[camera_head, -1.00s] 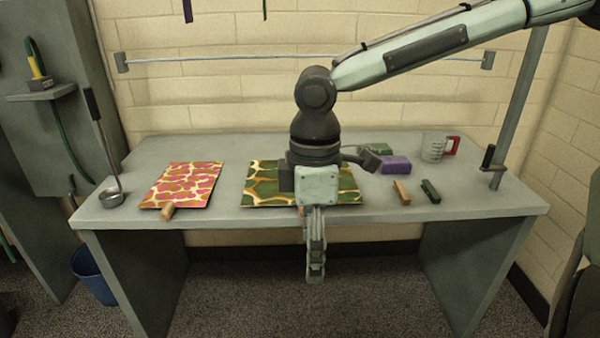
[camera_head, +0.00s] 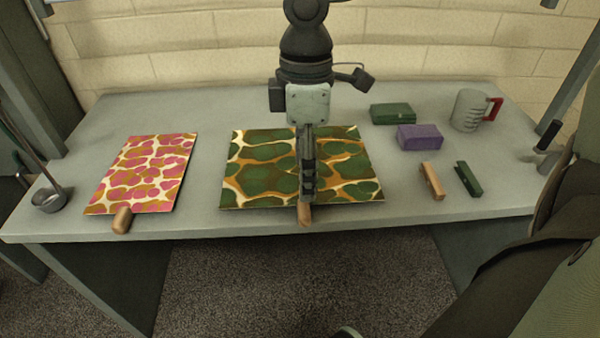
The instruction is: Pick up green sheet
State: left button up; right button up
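The green sheet (camera_head: 255,184), patterned in dark green, orange and cream, lies flat in the middle of the table. A wooden handle (camera_head: 305,215) shows at its front edge. My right gripper (camera_head: 306,196) points down over the front middle of the sheet, its tips close to the handle. I see its fingers edge-on, so I cannot tell whether they are apart or closed on the handle. The gripper hides part of the sheet. My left gripper is not in view.
A pink sheet (camera_head: 143,172) with a wooden handle lies at left, beside a ladle (camera_head: 48,200). At right are a green block (camera_head: 391,113), a purple block (camera_head: 419,137), a wooden piece (camera_head: 432,181), a dark green piece (camera_head: 468,179) and a red-handled jug (camera_head: 470,110).

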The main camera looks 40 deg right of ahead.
aim_at(305, 207)
jog(key=f, duration=0.4)
jog(key=s+f+b, duration=0.1)
jog(key=shift+a+f, duration=0.4)
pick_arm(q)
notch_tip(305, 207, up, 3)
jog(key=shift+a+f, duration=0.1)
pick_arm(e)
jog(key=shift+f, duration=0.4)
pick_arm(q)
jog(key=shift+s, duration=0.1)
pick_arm(e)
jog(key=shift+s, duration=0.1)
jog(key=c, duration=0.9)
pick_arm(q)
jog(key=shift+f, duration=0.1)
